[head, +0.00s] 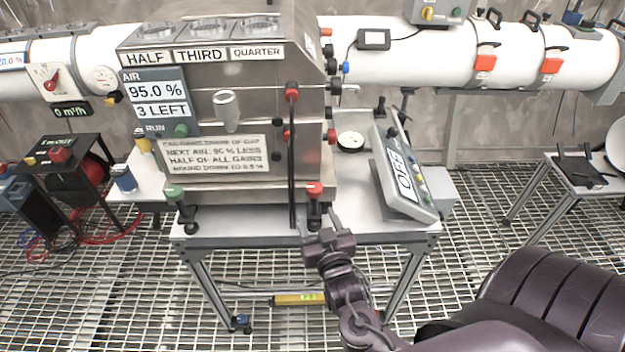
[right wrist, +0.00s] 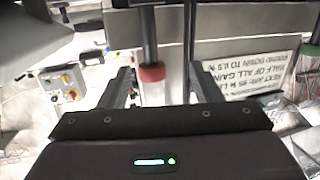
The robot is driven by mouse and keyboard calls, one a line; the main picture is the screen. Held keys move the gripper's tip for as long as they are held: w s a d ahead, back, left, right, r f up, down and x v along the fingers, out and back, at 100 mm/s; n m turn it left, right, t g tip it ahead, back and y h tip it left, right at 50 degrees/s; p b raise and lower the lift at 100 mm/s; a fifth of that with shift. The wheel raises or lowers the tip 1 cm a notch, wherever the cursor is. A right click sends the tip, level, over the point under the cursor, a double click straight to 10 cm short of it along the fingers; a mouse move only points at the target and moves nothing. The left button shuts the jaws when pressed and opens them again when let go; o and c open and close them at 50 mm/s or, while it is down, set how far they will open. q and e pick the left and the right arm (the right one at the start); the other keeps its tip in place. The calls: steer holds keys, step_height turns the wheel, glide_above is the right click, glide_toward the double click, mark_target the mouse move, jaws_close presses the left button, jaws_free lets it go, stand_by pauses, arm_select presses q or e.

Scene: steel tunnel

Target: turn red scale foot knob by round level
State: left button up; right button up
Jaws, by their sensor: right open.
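The red scale foot knob (head: 315,188) sits on a black foot at the front right corner of the steel machine. The round level (head: 350,141), a small white disc with a dark rim, lies on the table right of the machine; its bubble is too small to read. My right gripper (head: 322,222) is open and empty, just below and in front of the red knob. In the right wrist view the red knob (right wrist: 152,73) appears between the two open fingers (right wrist: 162,78), nearer the left one; contact does not show. My left gripper is out of view.
A green knob (head: 174,193) stands on the front left foot. A thin black post (head: 292,150) rises beside the red knob. A tilted grey control panel (head: 403,175) stands at the table's right end. The table's front edge (head: 380,236) is close to my right gripper.

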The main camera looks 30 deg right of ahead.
mark_target(315, 190)
steer(key=shift+t+h, duration=0.4)
steer(key=shift+t, duration=0.2)
steer(key=w+d+r, duration=0.1)
steer(key=w, duration=0.1)
steer(key=w+d+r+p, duration=0.1)
steer(key=w, duration=0.1)
steer(key=w+d+r+p, duration=0.1)
steer(key=w, duration=0.1)
steer(key=shift+d+r, duration=0.1)
steer(key=shift+d, duration=0.05)
steer(key=shift+w+d, duration=0.25)
steer(key=shift+w, duration=0.25)
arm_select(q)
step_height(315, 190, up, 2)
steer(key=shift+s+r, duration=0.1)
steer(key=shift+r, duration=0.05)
arm_select(e)
steer(key=c, duration=1)
